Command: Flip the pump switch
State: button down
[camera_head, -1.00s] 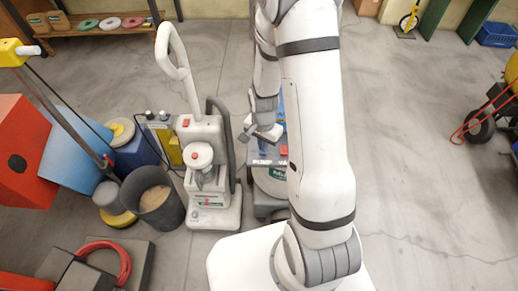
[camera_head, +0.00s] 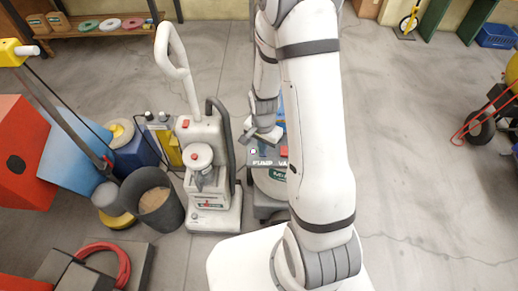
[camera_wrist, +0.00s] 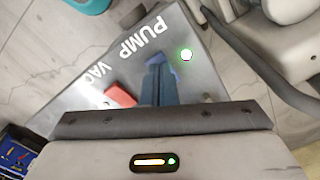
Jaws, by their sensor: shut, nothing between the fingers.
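A grey control panel (camera_head: 264,162) lettered PUMP and VAC tops the machine beside the upright cleaner; the wrist view shows it close up (camera_wrist: 85,85). A red rocker switch (camera_wrist: 120,95) sits by the VAC lettering and also shows in the head view (camera_head: 282,151). A bright lamp with a green rim (camera_wrist: 186,55) shines near the PUMP lettering. My gripper (camera_wrist: 160,66) is shut and empty, its fingertips over the panel beside PUMP.
The upright cleaner (camera_head: 206,170) stands close on the left, its dark hose (camera_wrist: 262,62) near my gripper in the wrist view. A dark bucket (camera_head: 153,198) stands further left. The floor on the right (camera_head: 420,150) is mostly clear.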

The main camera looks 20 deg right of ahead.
notch_tip(320, 180, up, 7)
jog(key=p, duration=0.4)
jog(key=shift+f, duration=0.2)
jog(key=shift+s, duration=0.1)
dwell(0.3)
jog(key=s+r+n+t, duration=0.1)
jog(key=s+r+n, duration=0.2)
jog(key=r, duration=0.5)
jog(key=s+r+n+t, duration=0.1)
jog(key=s+r+n, duration=0.2)
jog(key=s+r, duration=0.3)
jog(key=s+a+r+n+t, duration=0.1)
jog(key=s+r+n, duration=0.2)
jog(key=r, duration=0.8)
jog(key=shift+s+r+n, duration=0.25)
jog(key=shift+s+n, duration=0.05)
jog(key=shift+s, duration=0.9)
